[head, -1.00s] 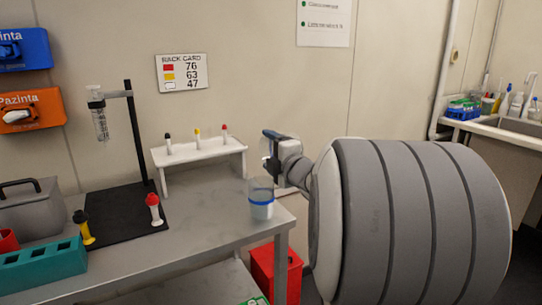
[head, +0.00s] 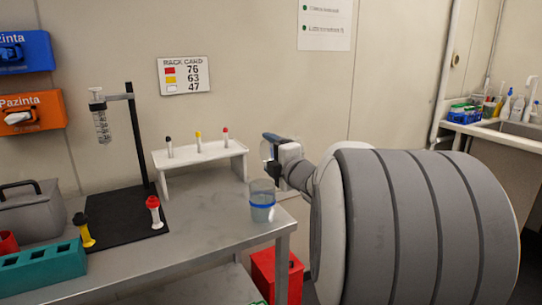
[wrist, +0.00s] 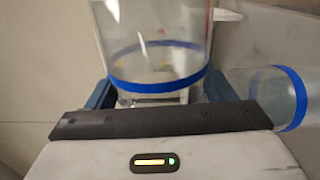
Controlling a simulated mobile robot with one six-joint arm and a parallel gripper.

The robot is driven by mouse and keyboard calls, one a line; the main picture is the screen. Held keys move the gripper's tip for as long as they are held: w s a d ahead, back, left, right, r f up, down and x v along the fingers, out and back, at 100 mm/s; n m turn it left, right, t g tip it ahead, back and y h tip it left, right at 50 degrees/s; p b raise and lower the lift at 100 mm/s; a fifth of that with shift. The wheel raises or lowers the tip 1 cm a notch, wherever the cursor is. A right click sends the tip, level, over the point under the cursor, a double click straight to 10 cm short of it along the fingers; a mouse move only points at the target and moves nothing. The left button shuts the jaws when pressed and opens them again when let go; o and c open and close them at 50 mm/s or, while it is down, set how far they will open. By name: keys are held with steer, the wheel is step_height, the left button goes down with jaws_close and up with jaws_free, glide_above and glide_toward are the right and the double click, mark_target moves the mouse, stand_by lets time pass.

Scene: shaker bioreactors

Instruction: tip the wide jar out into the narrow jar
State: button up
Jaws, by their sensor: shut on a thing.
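The wide jar, clear with a blue band, is held between my gripper's jaws in the wrist view (wrist: 150,35). My gripper (head: 272,148) is shut on it, above the table's right end in the head view. The narrow jar (head: 262,193), also clear with a blue band, stands upright on the table below my gripper. It also shows at the right of the wrist view (wrist: 280,88), turned sideways relative to the held jar, so the held jar is strongly tilted. I cannot make out what the held jar contains.
The table (head: 205,228) is clear left of the narrow jar. A white rack (head: 200,158) with several small vials stands behind it. A black stand (head: 137,135) and a teal block (head: 40,263) are farther left. A red bin (head: 270,272) is below the table's right end.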

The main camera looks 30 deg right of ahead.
steer(key=shift+a+n+b, duration=0.4)
steer(key=shift+n+b, duration=0.6)
steer(key=shift+b, duration=0.45)
steer(key=shift+r, duration=0.1)
stand_by(1.6)
steer(key=shift+d+r+m+p, duration=0.15)
steer(key=shift+r+m+p, duration=0.3)
steer(key=shift+p, duration=0.35)
steer(key=shift+d+r+m+p, duration=0.2)
steer(key=shift+r+m+p, duration=0.3)
steer(key=shift+p, duration=0.25)
steer(key=shift+d+r+m, duration=0.1)
steer(key=shift+m, duration=0.15)
steer(key=shift+d+m+p, duration=0.35)
steer(key=shift+m+p, duration=0.45)
steer(key=shift+m, duration=0.05)
steer(key=shift+d+m+p, duration=0.3)
steer(key=shift+m+p, duration=0.5)
steer(key=shift+m, duration=0.05)
